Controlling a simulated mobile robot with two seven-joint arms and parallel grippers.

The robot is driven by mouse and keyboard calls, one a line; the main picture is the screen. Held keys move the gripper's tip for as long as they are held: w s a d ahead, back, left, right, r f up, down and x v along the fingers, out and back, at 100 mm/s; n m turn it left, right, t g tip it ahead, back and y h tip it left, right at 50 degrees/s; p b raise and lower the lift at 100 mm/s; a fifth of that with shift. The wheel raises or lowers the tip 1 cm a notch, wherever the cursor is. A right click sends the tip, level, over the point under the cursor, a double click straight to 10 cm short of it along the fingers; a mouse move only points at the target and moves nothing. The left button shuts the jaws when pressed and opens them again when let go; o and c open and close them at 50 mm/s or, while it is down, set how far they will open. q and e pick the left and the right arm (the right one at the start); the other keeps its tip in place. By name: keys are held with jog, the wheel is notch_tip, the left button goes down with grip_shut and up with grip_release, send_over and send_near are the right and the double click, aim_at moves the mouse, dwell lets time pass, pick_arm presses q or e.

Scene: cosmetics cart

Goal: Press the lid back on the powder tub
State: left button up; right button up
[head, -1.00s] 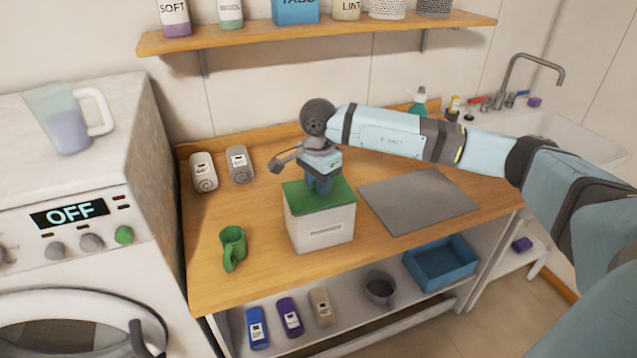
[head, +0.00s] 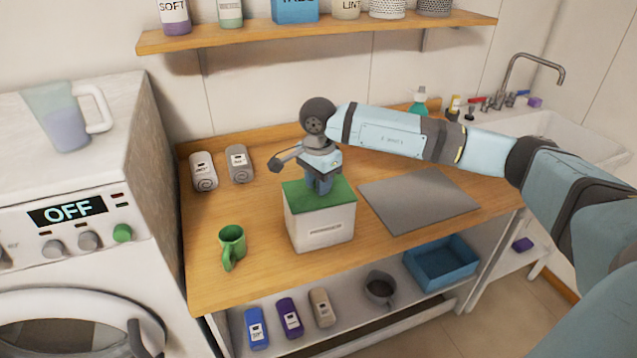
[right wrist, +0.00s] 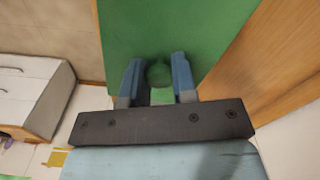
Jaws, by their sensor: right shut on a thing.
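The powder tub (head: 322,228) is a white box with a label on its front, standing on the wooden counter. Its flat green lid (head: 298,195) lies over the top of the tub, lined up with its sides. I cannot tell whether it is pressed fully down. My right gripper (head: 320,188) points down at the lid's middle and is shut on the lid's small green knob. In the right wrist view, the knob (right wrist: 158,75) sits between the two blue fingers, with the green lid around it. My left gripper is not in view.
A green mug (head: 231,246) stands left of the tub on the counter (head: 215,285). Two rolled towels (head: 204,172) lie behind it. A grey mat (head: 418,200) lies right of the tub. The washing machine (head: 70,210) borders the counter's left side; a wall shelf (head: 320,34) hangs above.

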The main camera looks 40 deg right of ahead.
jog(key=shift+f, duration=0.1)
jog(key=o, duration=1.4)
jog(key=shift+o, duration=0.2)
jog(key=shift+r+p, duration=1.6)
jog(key=shift+r, duration=1.95)
grip_shut()
jog(key=shift+f, duration=0.2)
